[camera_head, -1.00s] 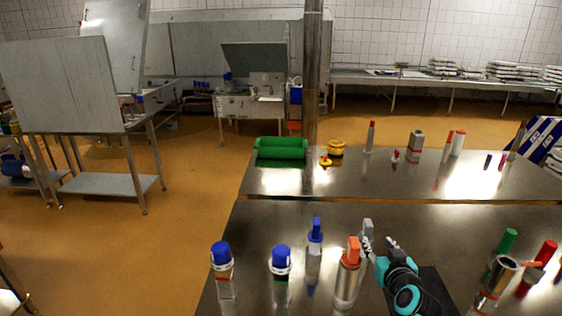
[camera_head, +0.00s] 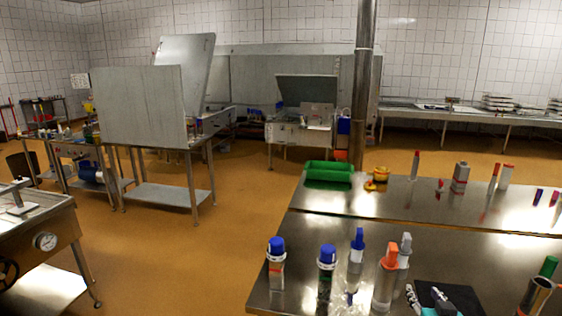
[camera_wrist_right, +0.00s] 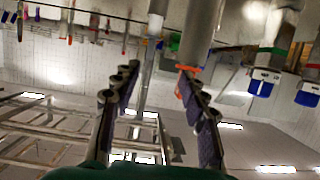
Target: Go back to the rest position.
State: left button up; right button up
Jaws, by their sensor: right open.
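My right gripper (camera_head: 424,296) shows at the bottom edge of the head view, low and near, to the right of an orange-capped bottle (camera_head: 385,283). Its fingers are apart. In the wrist view the open fingers (camera_wrist_right: 158,72) have nothing held between them. The orange cap (camera_wrist_right: 188,68) shows beyond the fingers, by the tip of one of them. A grey-topped bottle (camera_head: 404,258) stands just behind the orange-capped one. My left gripper is in neither view.
Two blue-capped bottles (camera_head: 276,270) (camera_head: 326,276) and a blue-topped spray bottle (camera_head: 356,262) stand left on the steel table (camera_head: 460,255). A green-capped tube (camera_head: 548,267) and steel cup (camera_head: 536,295) stand farther right. Floor left is open.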

jog(key=s+a+f+n+g+y, duration=0.1)
jog(key=s+a+f+g, duration=0.2)
jog(key=s+a+f, duration=0.2)
jog(key=s+a+f+n+g+y, duration=0.1)
jog(key=s+a+f, duration=0.4)
jog(key=s+a, duration=0.6)
jog(key=a+g+y, duration=0.1)
jog(key=g, duration=0.1)
jog(key=shift+s+a+g, duration=0.2)
jog(key=shift+s+g, duration=0.1)
jog(key=shift+g, duration=0.1)
